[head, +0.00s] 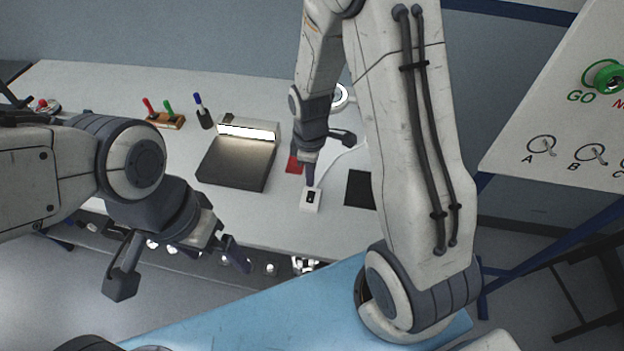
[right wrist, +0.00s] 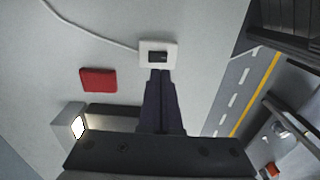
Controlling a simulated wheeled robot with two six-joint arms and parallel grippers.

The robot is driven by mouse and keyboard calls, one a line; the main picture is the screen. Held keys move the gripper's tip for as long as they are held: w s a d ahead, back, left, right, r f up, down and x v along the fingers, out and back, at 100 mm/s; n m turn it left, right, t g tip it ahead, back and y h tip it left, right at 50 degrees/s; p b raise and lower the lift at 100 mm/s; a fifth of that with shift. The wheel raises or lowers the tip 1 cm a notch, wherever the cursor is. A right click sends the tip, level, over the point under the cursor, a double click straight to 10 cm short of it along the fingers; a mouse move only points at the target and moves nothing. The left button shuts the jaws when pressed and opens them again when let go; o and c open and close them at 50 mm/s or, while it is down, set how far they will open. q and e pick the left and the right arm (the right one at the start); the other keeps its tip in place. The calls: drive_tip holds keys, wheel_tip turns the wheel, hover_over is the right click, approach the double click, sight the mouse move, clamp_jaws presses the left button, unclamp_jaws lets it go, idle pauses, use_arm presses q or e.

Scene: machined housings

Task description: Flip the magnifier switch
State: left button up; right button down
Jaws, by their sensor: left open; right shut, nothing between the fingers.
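The magnifier switch is a small white box (head: 311,202) with a black rocker, on the table near its front edge. In the right wrist view the switch (right wrist: 158,47) has a white cable running off to the upper left. My right gripper (head: 310,183) is shut and empty, pointing down with its fingertips at the switch. In the right wrist view its fingertips (right wrist: 160,74) lie right by the black rocker; I cannot tell whether they touch. The ring-shaped magnifier lamp (head: 341,95) is partly hidden behind my right arm. My left gripper (head: 180,272) is open and empty, in front of the table.
A red pad (head: 295,164) and a black pad (head: 359,189) lie near the switch. A dark metal plate with a lit bar (head: 238,160) stands left. Markers in a wooden holder (head: 166,120) are further left. A panel (head: 560,110) with a green button stands right.

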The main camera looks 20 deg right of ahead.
use_arm(q)
drive_tip(key=shift+f+b, duration=0.3)
drive_tip(key=shift+f, duration=0.3)
use_arm(e)
wheel_tip(320, 180, up, 8)
drive_tip(key=shift+s+a+f, duration=0.15)
drive_tip(key=shift+s+a, duration=0.1)
drive_tip(key=shift+s, duration=0.1)
drive_tip(key=shift+a, duration=0.1)
